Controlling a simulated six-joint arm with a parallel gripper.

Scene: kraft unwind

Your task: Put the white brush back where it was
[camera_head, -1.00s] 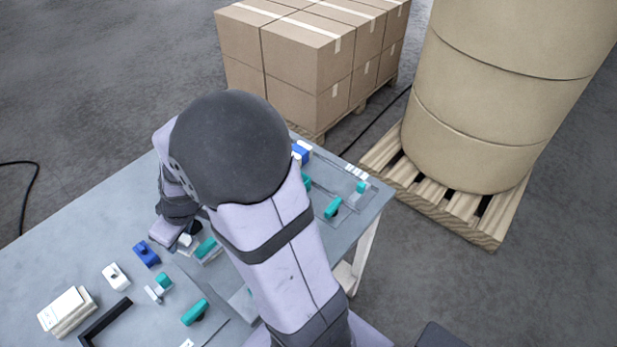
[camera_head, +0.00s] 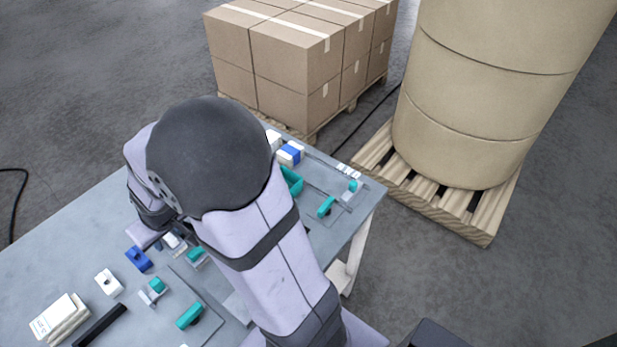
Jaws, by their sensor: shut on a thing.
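My gripper (camera_head: 156,241) is low over the left part of the grey table, mostly hidden behind my own arm. It is shut on the white brush (camera_head: 172,240), of which only a small white part shows beside the fingers. I cannot tell whether the brush touches the table. A teal-handled piece (camera_head: 196,256) is close on its right, and a blue block (camera_head: 138,259) is close below on the left.
On the grey table (camera_head: 60,235) lie a white block with a hole (camera_head: 108,283), a stack of white cards (camera_head: 60,318), a black bar (camera_head: 100,325) and several teal-handled tools (camera_head: 189,315). A blue-and-white box (camera_head: 290,153) stands at the back. The left table top is bare.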

